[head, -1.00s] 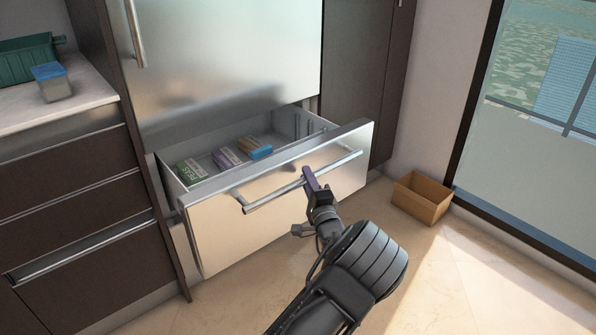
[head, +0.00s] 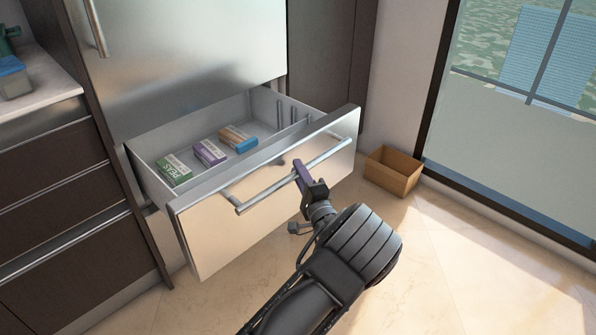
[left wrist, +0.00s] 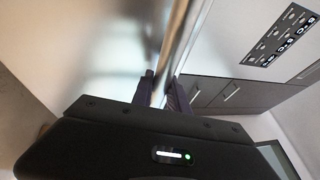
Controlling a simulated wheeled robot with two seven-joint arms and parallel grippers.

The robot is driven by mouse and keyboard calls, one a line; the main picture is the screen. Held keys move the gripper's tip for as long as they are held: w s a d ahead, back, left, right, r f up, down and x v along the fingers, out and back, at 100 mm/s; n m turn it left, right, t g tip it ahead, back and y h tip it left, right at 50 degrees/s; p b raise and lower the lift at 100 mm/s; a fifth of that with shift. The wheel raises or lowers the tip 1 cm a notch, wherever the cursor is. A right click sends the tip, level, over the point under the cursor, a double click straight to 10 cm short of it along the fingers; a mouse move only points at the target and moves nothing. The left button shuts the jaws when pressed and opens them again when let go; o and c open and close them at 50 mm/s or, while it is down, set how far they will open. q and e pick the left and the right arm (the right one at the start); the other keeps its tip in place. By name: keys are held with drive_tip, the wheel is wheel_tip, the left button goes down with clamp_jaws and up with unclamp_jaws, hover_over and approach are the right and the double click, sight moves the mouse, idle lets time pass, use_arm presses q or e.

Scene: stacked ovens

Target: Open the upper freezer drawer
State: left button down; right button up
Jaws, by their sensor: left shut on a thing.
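The freezer drawer (head: 215,240) is pulled well out from under the steel door. Its inside shows a green box (head: 174,170), a purple box (head: 209,152) and a blue-and-orange box (head: 238,139). My left gripper (head: 299,172) is shut on the drawer's bar handle (head: 262,194), right of the bar's middle. In the left wrist view the fingers (left wrist: 161,90) sit on either side of the handle bar (left wrist: 174,50). My right gripper is not in view.
The steel door (head: 200,50) above is closed. A cardboard box (head: 393,171) stands on the floor to the right, near the window. Dark cabinet drawers (head: 65,200) with a pale counter are on the left. The floor at the lower right is clear.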

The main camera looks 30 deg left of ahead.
use_arm(q)
drive_tip(key=c, duration=1.3)
unclamp_jaws()
drive_tip(key=p+v, duration=0.1)
drive_tip(key=v, duration=0.6)
drive_tip(key=shift+s+d, duration=0.25)
drive_tip(key=shift+d, duration=0.05)
drive_tip(key=shift+f, duration=0.25)
